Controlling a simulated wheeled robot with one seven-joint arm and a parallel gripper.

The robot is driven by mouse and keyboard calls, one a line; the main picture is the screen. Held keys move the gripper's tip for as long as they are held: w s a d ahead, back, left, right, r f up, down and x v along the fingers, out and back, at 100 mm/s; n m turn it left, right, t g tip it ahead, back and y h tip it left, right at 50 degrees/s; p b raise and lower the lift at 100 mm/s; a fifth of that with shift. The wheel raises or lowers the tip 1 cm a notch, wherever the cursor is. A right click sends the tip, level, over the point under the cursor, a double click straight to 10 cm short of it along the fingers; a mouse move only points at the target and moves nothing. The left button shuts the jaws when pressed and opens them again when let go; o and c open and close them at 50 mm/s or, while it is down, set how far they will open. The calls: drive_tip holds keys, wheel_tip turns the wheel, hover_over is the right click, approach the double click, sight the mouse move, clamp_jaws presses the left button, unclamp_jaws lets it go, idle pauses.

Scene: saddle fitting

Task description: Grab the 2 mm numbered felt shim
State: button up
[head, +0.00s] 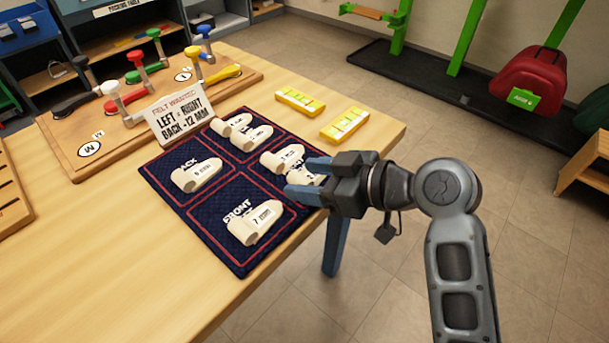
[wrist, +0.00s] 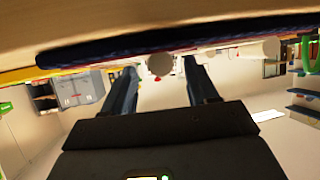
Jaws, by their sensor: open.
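Several cream felt shims with printed number labels lie on a dark blue quilted mat (head: 215,238) with red borders. The labels are too small to tell which one reads 2 mm. My gripper (head: 298,177) is open at the mat's right edge, with its fingers pointing left. One shim (head: 303,178) lies at the fingers and is partly hidden by them. Another shim (head: 283,158) lies just behind it. In the wrist view a round cream shim end (wrist: 160,65) shows between the two open fingers; I cannot tell whether they touch it.
Other shims lie at the mat's front (head: 257,223), left (head: 197,176) and back (head: 251,136). A sign (head: 182,113) stands behind the mat. Two yellow blocks (head: 300,101) (head: 344,124) lie behind right. A wooden board (head: 100,150) with coloured-handled tools stands at the back left.

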clamp_jaws()
idle(0.5)
